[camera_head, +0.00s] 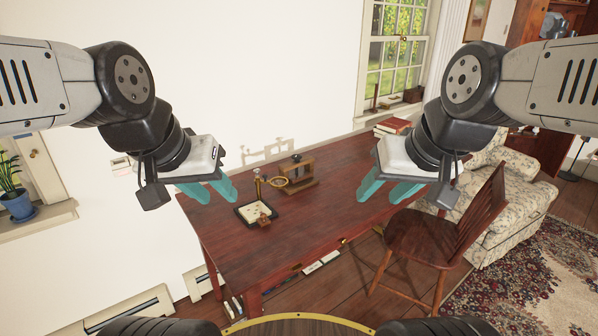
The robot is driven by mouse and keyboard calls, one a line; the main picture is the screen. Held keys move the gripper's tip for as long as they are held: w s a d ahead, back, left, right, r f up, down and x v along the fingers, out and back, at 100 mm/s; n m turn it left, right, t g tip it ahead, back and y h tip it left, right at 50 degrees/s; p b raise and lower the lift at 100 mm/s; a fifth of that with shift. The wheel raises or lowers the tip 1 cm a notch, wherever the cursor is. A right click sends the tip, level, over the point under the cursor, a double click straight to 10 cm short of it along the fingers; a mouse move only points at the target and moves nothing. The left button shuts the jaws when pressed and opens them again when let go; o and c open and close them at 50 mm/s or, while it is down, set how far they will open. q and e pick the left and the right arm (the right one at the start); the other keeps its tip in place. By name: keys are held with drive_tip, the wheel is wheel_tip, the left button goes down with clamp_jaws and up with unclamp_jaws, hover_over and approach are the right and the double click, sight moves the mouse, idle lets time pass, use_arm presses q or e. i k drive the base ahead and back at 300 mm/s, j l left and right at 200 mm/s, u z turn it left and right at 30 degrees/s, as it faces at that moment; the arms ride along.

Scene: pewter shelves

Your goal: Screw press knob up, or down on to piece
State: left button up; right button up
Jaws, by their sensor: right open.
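A small wooden frame (302,175) that looks like the press stands towards the back of the red-brown table (290,240). A small dark round part on top (296,158) may be its knob; it is too small to tell whether it is up or down. I cannot make out a piece under it. My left gripper (220,198) has teal fingers spread apart and empty, in the air to the left of the frame. My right gripper (378,200) is open and empty, in the air to the right of the frame. Neither gripper touches anything.
A dark-rimmed pale tray (245,214) and a small brown block (264,220) are in front. Red books (393,126) lie at the far end. A wooden chair (425,235) stands at the right edge.

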sight(297, 157)
drive_tip(key=i+l+u, duration=0.1)
drive_tip(key=u, duration=0.55)
drive_tip(key=i+l+u, duration=0.1)
drive_tip(key=l+u, duration=0.15)
drive_tip(key=i+l+u, duration=0.1)
drive_tip(key=l+u, duration=0.2)
drive_tip(key=l, duration=0.2)
drive_tip(key=l+u, duration=0.25)
drive_tip(key=i+l, duration=0.1)
drive_tip(key=l, duration=0.8)
drive_tip(key=l+u, duration=0.15)
drive_tip(key=l, duration=0.8)
drive_tip(key=i, duration=0.05)
